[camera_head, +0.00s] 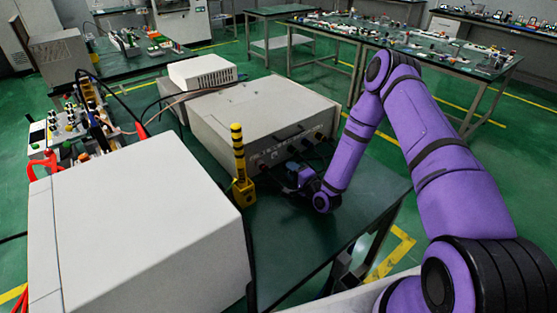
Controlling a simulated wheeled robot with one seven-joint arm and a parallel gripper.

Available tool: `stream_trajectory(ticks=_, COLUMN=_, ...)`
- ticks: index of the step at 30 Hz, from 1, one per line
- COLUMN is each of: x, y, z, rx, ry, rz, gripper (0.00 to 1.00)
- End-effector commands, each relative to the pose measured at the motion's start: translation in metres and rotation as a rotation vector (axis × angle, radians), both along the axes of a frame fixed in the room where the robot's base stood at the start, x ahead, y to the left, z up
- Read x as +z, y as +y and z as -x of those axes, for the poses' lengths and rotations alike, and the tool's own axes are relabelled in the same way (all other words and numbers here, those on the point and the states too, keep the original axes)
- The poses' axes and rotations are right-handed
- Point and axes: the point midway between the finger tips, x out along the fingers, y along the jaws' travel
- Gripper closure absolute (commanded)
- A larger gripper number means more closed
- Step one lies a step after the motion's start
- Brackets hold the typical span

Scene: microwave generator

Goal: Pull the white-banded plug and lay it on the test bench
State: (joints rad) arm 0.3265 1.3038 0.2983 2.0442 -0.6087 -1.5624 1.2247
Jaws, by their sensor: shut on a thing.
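My gripper (289,188) is small and dark in this view, at the end of the purple arm, low in front of the grey generator's front panel (285,150). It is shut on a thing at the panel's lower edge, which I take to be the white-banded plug. The plug is too small and dark to make out, and its white band does not show. I cannot tell whether it is still in its socket. The dark green test bench (315,238) lies bare below and in front of the gripper.
A yellow post with black bands (239,160) stands just left of the gripper. A large pale box (140,225) fills the near left. A smaller white unit (203,71) sits behind the generator. Cables and instruments crowd the left. The bench is free toward its near right edge.

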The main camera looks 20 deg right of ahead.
Motion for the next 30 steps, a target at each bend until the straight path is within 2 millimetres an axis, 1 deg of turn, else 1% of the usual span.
stream_trajectory(ticks=11, x=-0.010, y=0.000, z=0.000, rx=0.000, ry=0.000, rz=-0.001, gripper=1.00)
stream_trajectory(ticks=12, x=-0.010, y=0.000, z=0.000, rx=0.000, ry=0.000, rz=0.000, gripper=0.62)
stream_trajectory(ticks=15, x=-0.010, y=0.000, z=0.000, rx=0.000, ry=0.000, rz=0.000, gripper=0.42)
stream_trajectory(ticks=25, x=-0.010, y=-0.001, z=0.002, rx=0.000, ry=0.001, rz=-0.001, gripper=0.42)
stream_trajectory(ticks=28, x=-0.010, y=-0.005, z=0.010, rx=0.000, ry=0.001, rz=-0.001, gripper=0.42)
stream_trajectory(ticks=30, x=-0.010, y=-0.009, z=0.020, rx=-0.002, ry=0.004, rz=-0.002, gripper=0.42)
